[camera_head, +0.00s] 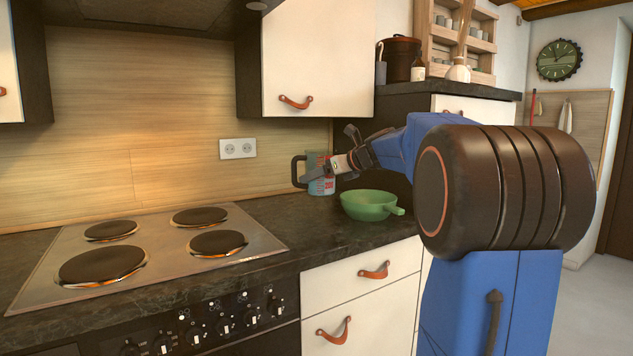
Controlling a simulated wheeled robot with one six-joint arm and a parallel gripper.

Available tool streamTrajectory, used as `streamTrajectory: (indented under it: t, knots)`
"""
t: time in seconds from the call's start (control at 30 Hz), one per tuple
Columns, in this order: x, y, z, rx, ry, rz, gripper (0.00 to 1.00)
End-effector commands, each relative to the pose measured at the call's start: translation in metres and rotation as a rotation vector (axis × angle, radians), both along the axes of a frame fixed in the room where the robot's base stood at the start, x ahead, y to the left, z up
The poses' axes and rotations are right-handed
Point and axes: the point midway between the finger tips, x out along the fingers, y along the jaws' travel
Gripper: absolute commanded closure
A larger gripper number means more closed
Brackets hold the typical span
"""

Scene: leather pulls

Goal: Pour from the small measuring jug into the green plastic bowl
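The small measuring jug (327,187) stands upright on the dark countertop near the back wall. It is bluish and see-through with red markings, and its dark handle (296,170) points left. The green plastic bowl (368,205) sits on the counter in front of the jug and to its right, with a short handle at its right. My gripper (312,174) reaches in from the right and overlaps the jug's front in the picture. Part of the jug is hidden behind it. I cannot tell whether the fingers touch the jug or how far apart they are.
A stove (150,250) with several dark hotplates lies to the left. A wall socket (237,148) is behind the counter. A raised dark shelf (450,88) with a brown pot (400,58) and bottles stands at the back right. The counter between stove and bowl is clear.

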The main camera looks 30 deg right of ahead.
Motion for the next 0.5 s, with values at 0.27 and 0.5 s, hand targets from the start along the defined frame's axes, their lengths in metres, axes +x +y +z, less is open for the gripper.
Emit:
streamTrajectory:
  t: [0.27, 0.5]
  knots:
    - [0.040, -0.042, 0.009, -0.003, -0.015, -0.195, 0.69]
    - [0.046, -0.053, 0.013, 0.040, -0.033, -0.237, 0.69]
